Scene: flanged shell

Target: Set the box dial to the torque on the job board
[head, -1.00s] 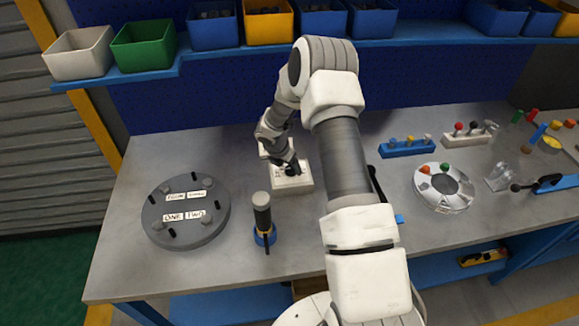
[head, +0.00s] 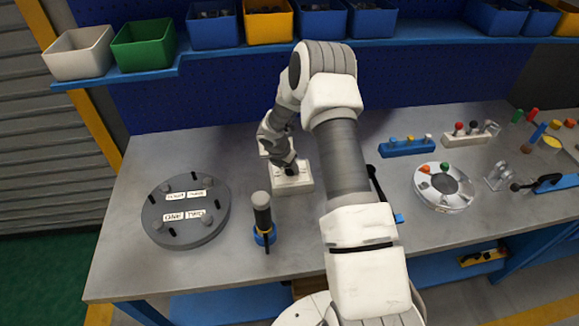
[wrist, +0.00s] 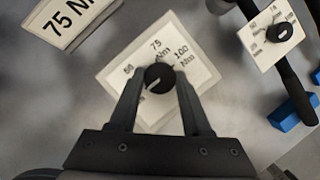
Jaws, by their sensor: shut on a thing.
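The box (head: 305,184) is white, with a dial on top, and stands on the bench left of my arm. In the wrist view its face (wrist: 117,80) carries the labels 50, 75 Nm and 100 Nm around a black knob (wrist: 158,78). My gripper (wrist: 158,88) is shut on this knob from both sides; it also shows in the head view (head: 289,170). A pale mark on the knob seems to slant to the lower left; which label it picks cannot be told surely. A white sign (wrist: 70,22) reading 75 N, cut off, stands at upper left in the wrist view.
A second small dial plate (wrist: 275,33) lies beside a black handle (wrist: 296,92) with a blue block. A grey round flange (head: 160,205) and an upright driver-like tool (head: 263,215) stand left and front. Bare bench lies between them.

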